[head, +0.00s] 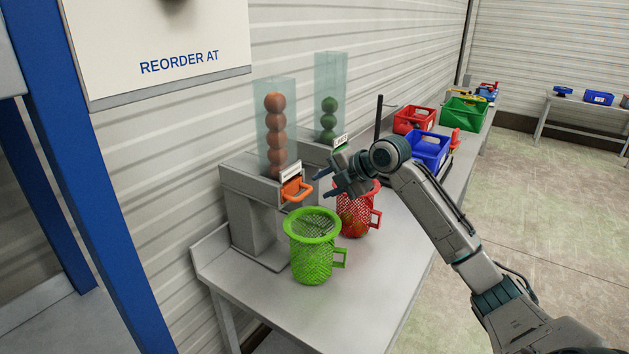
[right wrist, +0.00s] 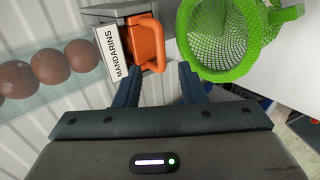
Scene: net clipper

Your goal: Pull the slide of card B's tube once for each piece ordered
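The near clear tube (head: 275,135) holds a stack of several orange balls. Its grey dispenser has an orange slide handle (head: 297,190); in the right wrist view the handle (right wrist: 145,42) is beside a label reading MANDARINS (right wrist: 115,54). A second tube (head: 330,95) with green balls stands behind. My right gripper (head: 322,184) is open and empty, just right of the orange handle; in the wrist view the handle lies ahead of the open fingers (right wrist: 158,84). The second slide is hidden behind my gripper. No card B is readable. My left gripper is not in view.
A green net basket (head: 312,262) stands in front of the near dispenser, close below my gripper. Red (head: 414,119), blue (head: 430,147) and green (head: 463,113) crates stand farther along the bench. The front bench top is clear.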

